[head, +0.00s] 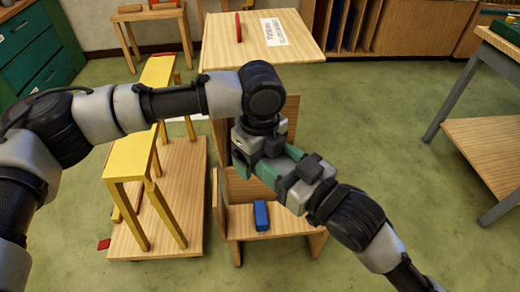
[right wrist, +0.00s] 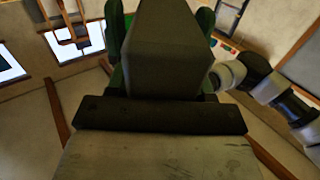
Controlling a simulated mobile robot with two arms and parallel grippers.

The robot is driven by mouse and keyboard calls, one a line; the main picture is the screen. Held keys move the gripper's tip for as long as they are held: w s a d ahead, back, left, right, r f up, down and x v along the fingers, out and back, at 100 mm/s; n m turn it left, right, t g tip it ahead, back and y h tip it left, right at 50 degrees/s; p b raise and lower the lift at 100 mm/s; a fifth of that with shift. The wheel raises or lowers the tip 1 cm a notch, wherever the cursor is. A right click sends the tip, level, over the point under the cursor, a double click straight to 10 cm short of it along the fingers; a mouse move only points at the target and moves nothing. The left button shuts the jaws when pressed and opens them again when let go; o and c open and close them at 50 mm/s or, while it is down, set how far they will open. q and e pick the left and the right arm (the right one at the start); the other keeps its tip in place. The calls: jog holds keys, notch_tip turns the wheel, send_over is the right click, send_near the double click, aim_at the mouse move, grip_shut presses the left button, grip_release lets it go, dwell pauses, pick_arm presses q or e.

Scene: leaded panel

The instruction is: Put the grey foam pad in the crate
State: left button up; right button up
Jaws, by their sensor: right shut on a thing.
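My right gripper (head: 268,167) reaches in from the lower right with green fingers. It is shut on a dark grey block (right wrist: 165,60), which looks like the foam pad and fills the space between the green fingers in the right wrist view. In the head view the pad is hard to make out among the gripper parts. My left gripper (head: 247,155) hangs down close beside the right one, and its jaw opening is hidden. I cannot make out a clear crate; an open wooden box-like unit (head: 232,190) stands below the grippers.
A blue block (head: 261,214) lies on the wooden unit's low board. A yellow trestle (head: 130,165) stands on a wooden platform (head: 185,240) at left. A wooden top (head: 225,50) with a red piece (head: 238,27) and white label (head: 285,32) is behind. Green floor is open at right.

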pick_arm(q)
jog(key=shift+c, duration=0.5)
jog(key=c, duration=0.9)
pick_arm(e)
jog(key=o, duration=1)
jog(key=shift+r, duration=0.1)
